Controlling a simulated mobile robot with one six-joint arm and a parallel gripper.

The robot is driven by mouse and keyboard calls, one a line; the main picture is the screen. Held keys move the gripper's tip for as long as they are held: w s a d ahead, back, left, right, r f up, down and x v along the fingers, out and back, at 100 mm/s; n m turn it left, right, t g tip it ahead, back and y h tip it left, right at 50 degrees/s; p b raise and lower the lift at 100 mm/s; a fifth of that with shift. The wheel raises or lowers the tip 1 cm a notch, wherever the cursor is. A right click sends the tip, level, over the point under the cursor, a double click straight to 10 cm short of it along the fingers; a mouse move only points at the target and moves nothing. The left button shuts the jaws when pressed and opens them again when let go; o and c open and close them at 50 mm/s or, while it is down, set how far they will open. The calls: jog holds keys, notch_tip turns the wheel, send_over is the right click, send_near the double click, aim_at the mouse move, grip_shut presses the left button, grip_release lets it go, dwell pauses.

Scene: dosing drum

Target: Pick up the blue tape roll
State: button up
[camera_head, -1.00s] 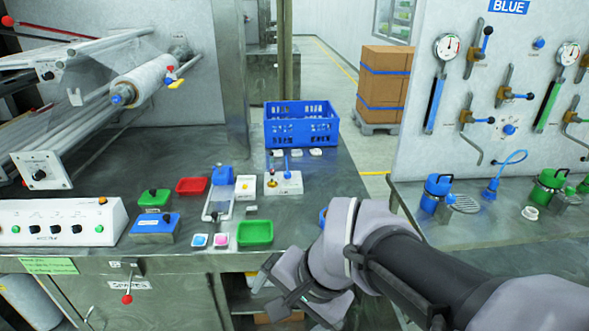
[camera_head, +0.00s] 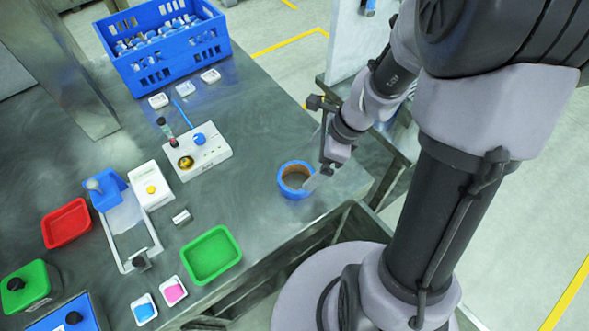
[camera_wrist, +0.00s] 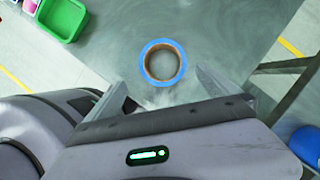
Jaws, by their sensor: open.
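The blue tape roll (camera_head: 296,180) lies flat near the right edge of the steel bench, its brown core facing up. In the wrist view the roll (camera_wrist: 162,43) is just beyond the fingertips, roughly centred between them. My gripper (camera_head: 318,160) is at the roll's right side in the head view, with one finger tip seeming close to the roll's rim. In the wrist view my gripper (camera_wrist: 163,85) has its two fingers spread wide with nothing between them. I cannot tell whether a finger touches the roll.
A green tray (camera_head: 211,256) is left of the roll, and a white block with a blue knob (camera_head: 199,140) stands behind it. A blue crate (camera_head: 165,45) of bottles is at the back. The bench around the roll is bare. The bench's right edge is close by.

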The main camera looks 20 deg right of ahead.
aim_at(294, 166)
jog(key=b+x, duration=0.1)
jog(key=x, duration=0.2)
jog(key=b+x, duration=0.2)
jog(key=x, duration=0.2)
jog(key=b+x, duration=0.2)
jog(key=x, duration=0.1)
jog(key=shift+w+f, duration=0.15)
jog(key=shift+w, duration=0.15)
